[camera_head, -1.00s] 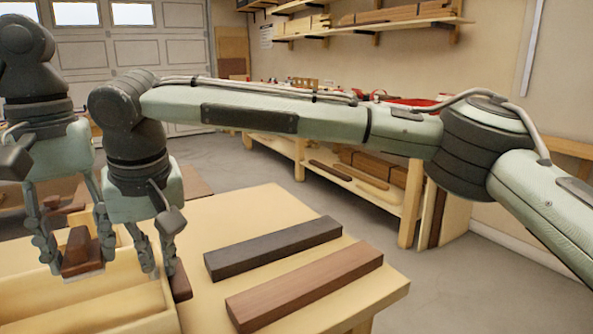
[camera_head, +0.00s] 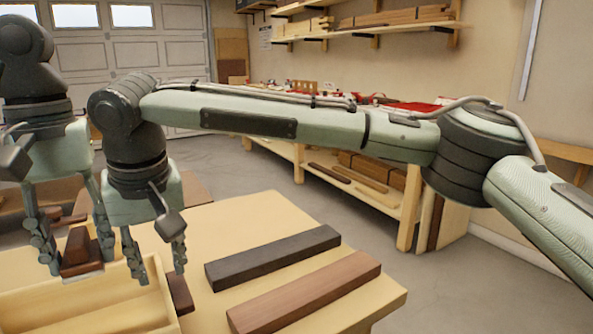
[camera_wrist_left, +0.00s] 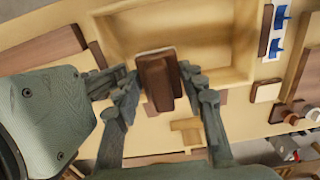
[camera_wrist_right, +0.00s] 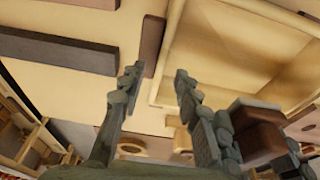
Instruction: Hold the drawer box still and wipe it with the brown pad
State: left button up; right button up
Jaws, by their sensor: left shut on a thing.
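The drawer box (camera_head: 95,310) is a pale open wooden box at the lower left of the head view; it also shows in the left wrist view (camera_wrist_left: 225,75) and the right wrist view (camera_wrist_right: 160,90). My left gripper (camera_head: 75,262) is shut on the brown pad (camera_head: 78,250), a dark wooden block with a light underside. In the left wrist view the pad (camera_wrist_left: 158,82) sits between the fingertips, over the box's edge. Whether it touches the box is unclear. My right gripper (camera_head: 157,262) is open and empty at the box's right wall; its fingers are spread in the right wrist view (camera_wrist_right: 157,78).
A dark plank (camera_head: 272,257) and a brown plank (camera_head: 305,293) lie on the bench right of the box. A small brown block (camera_head: 180,294) lies close beside the box's right wall. Bare bench top lies behind the planks.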

jog(key=shift+w+a+p+v, duration=0.1)
jog(key=shift+w+p+v, duration=0.05)
jog(key=shift+v, duration=0.65)
jog(key=shift+w+a+p+v, duration=0.1)
jog(key=shift+w+v, duration=0.05)
jog(key=shift+v, duration=0.6)
jog(key=shift+w+a+p+v, duration=0.1)
jog(key=shift+w+p+v, duration=0.1)
jog(key=shift+v, duration=0.6)
jog(key=shift+r, duration=0.1)
jog(key=v, duration=1.2)
